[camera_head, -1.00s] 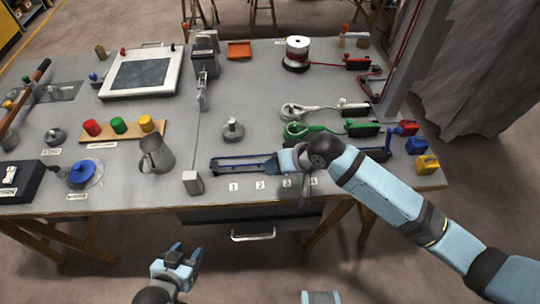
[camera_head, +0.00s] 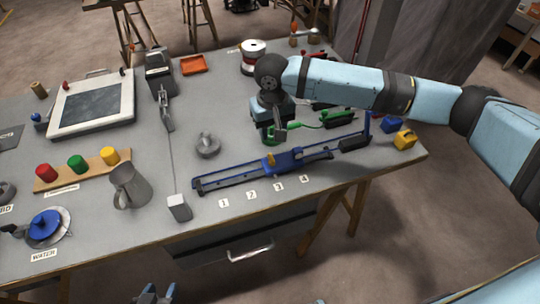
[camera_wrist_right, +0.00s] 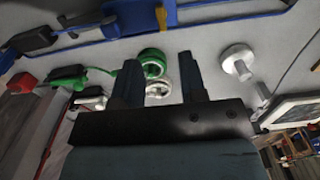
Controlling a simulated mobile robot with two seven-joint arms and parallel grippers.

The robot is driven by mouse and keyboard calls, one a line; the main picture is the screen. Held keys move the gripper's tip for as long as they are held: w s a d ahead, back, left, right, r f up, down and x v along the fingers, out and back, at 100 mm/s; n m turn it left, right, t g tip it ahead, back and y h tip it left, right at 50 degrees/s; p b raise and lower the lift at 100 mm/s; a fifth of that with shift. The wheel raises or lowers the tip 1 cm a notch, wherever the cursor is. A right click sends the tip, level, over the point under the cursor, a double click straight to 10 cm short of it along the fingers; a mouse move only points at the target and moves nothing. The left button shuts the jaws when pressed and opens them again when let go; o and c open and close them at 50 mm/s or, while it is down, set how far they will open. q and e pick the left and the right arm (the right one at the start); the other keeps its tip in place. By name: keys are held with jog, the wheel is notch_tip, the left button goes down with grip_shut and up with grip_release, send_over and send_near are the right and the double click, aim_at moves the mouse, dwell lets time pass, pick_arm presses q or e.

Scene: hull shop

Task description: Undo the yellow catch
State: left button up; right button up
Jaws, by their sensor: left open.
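The yellow catch (camera_head: 270,163) is a small upright piece on a blue slider on the long blue rail fixture (camera_head: 225,177) near the table's front edge. It also shows at the top of the right wrist view (camera_wrist_right: 161,17). My right gripper (camera_head: 275,134) is behind the rail, above the green clip area, and apart from the catch. Its two fingers (camera_wrist_right: 160,78) are spread with nothing held; the green and white rings appear between them, further off. My left gripper (camera_head: 155,293) is open and empty, below the table's front edge.
A grey knob (camera_head: 207,146) stands left of the right gripper, and a jug (camera_head: 128,186) further left. Green-handled (camera_head: 338,117), blue (camera_head: 391,124) and yellow (camera_head: 405,140) pieces lie to the right. Number labels line the front edge.

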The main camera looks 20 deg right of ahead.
aim_at(271, 157)
notch_tip(271, 157, down, 10)
jog(key=shift+a+f, duration=0.1)
jog(key=shift+f, duration=0.15)
grip_shut()
